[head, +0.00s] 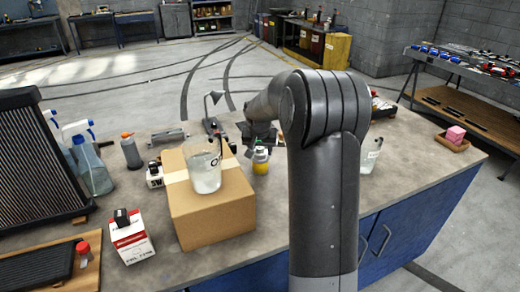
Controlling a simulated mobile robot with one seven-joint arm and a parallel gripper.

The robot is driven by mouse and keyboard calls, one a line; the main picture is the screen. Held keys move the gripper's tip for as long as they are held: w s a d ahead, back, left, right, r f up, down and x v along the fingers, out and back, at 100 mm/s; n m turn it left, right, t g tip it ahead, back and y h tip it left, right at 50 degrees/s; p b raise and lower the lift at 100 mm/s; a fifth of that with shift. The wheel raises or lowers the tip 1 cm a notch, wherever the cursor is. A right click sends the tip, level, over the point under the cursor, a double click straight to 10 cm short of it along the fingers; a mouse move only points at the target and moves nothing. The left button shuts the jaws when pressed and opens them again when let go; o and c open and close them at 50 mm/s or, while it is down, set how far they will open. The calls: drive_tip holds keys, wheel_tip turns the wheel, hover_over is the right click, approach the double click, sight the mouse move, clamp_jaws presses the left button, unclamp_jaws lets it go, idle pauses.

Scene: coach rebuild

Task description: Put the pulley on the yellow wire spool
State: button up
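A small yellow thing with a pale upper part (260,161) stands on the workbench just behind the cardboard box. It may be the yellow wire spool, but it is too small to be sure. I cannot make out the pulley; it may be hidden behind my arm or be too small to tell. My gripper (254,146) is at the far end of my arm, low over the bench and close to the yellow thing. Its fingers are dark and mostly lost against the clutter, so I cannot see whether they are open or hold anything.
A clear beaker (205,168) stands on the cardboard box (212,212). Spray bottles (92,168), a grey bottle (131,153) and a red-white carton (130,239) crowd the left. A clear container (371,156) and a wooden tray (453,144) with pink blocks are right. The right front bench is clear.

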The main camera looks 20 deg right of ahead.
drive_tip(key=o, duration=0.3)
drive_tip(key=v, duration=1.2)
drive_tip(key=s+a+r+n, duration=0.1)
drive_tip(key=s+a+r, duration=0.2)
drive_tip(key=s+a, duration=0.35)
drive_tip(key=s+a+r+n, duration=0.1)
drive_tip(key=s+a+r, duration=0.2)
drive_tip(key=s, duration=0.6)
drive_tip(key=s+a+f+n, duration=0.1)
drive_tip(key=s, duration=0.5)
drive_tip(key=s+a+f+n+t+y, duration=0.1)
drive_tip(key=s+a+f, duration=0.1)
drive_tip(key=s, duration=0.4)
drive_tip(key=s+a+f+n+y, duration=0.1)
drive_tip(key=s+a, duration=0.1)
drive_tip(key=s, duration=0.4)
drive_tip(key=shift+s+a+f+t, duration=0.25)
drive_tip(key=shift+f+t, duration=0.05)
